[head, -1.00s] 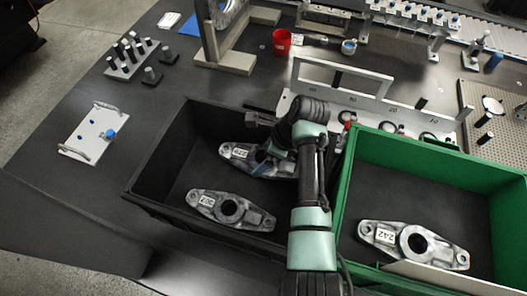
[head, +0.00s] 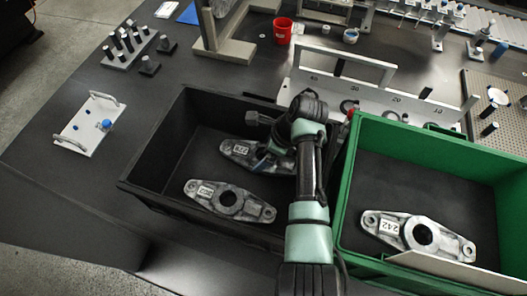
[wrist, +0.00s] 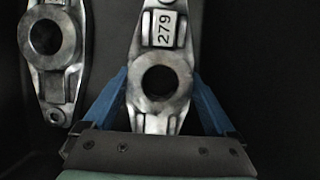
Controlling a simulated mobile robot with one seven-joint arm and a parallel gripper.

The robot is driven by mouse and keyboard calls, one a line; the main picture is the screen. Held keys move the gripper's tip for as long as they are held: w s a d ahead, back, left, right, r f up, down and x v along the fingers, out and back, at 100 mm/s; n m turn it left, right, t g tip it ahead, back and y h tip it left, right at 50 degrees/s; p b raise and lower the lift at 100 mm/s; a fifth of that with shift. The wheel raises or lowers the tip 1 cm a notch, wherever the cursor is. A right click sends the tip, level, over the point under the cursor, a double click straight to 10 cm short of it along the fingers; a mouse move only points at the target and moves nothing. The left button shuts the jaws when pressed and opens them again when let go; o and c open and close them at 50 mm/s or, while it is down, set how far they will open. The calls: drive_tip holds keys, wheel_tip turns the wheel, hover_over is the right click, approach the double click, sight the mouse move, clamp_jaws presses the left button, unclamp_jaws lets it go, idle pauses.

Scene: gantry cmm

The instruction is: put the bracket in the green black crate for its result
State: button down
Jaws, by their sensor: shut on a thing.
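My gripper (wrist: 160,78) has its two blue fingers shut on either side of the round boss of a grey metal bracket (wrist: 164,30) labelled 279. In the head view this bracket (head: 240,149) is inside the black crate (head: 160,143), towards its back, with my gripper (head: 262,158) over its right part. I cannot tell whether it touches the crate floor. A second bracket (head: 257,207) lies in front of it in the black crate; it also shows in the wrist view (wrist: 60,82). The green crate with a black floor (head: 432,152) stands to the right and holds a bracket (head: 449,246) labelled 242.
The two crates stand side by side, their walls between the brackets. A grey frame with a handle (head: 345,62) stands behind them. A red cup (head: 283,32) is farther back, and a white plate (head: 87,125) lies left. The green crate's back floor is clear.

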drive_tip(key=shift+f+b, duration=0.3)
drive_tip(key=shift+f, duration=0.15)
unclamp_jaws()
drive_tip(key=p+v, duration=0.2)
drive_tip(key=v, duration=1.1)
